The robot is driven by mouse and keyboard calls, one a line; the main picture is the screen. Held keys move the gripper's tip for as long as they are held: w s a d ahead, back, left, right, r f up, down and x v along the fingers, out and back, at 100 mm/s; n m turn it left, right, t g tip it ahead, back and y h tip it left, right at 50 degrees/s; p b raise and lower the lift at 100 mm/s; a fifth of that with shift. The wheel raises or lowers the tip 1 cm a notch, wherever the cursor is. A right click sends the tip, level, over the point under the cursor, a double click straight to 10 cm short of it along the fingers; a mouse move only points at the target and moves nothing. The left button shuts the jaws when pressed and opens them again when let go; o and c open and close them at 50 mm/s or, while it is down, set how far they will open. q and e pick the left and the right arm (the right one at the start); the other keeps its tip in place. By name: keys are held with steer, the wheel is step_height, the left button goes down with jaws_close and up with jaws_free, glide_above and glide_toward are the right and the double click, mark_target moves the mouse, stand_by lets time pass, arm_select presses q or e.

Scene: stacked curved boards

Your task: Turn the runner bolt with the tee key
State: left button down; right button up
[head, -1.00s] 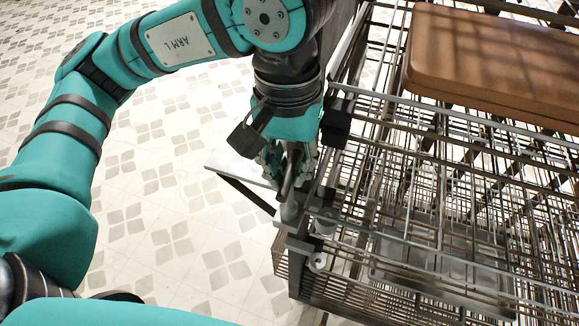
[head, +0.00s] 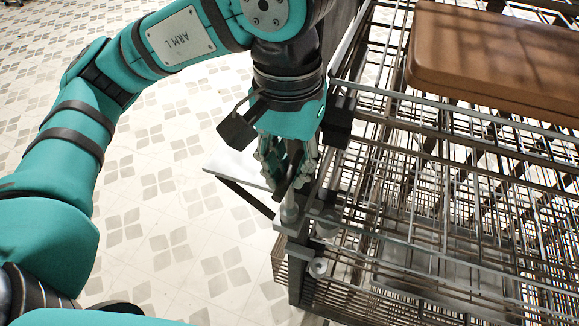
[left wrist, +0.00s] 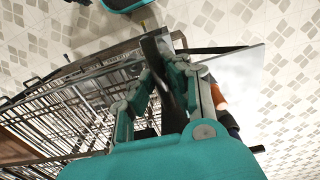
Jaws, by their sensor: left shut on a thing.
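My left gripper (head: 285,172) points down at the near left corner of the wire rack, shut on the dark bar of the tee key (head: 281,188). The key's grey shank (head: 290,208) runs down to the rack's corner fitting. In the left wrist view the dark key (left wrist: 165,62) lies between the fingers (left wrist: 160,88). The runner bolt cannot be made out, and the key's lower end is unclear. My right gripper is not in view.
The metal wire rack (head: 430,143) fills the right side. A brown board (head: 490,55) lies on top of it. A pale flat plate (head: 235,165) juts out left of the gripper. Pale round fittings (head: 318,267) sit near the corner. Tiled floor is clear at left.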

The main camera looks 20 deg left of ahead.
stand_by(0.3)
arm_select(q)
steer(key=c, duration=1.3)
jaws_free()
steer(key=shift+o, duration=0.2)
steer(key=shift+r+p, duration=2.4)
steer(key=shift+r, duration=1.1)
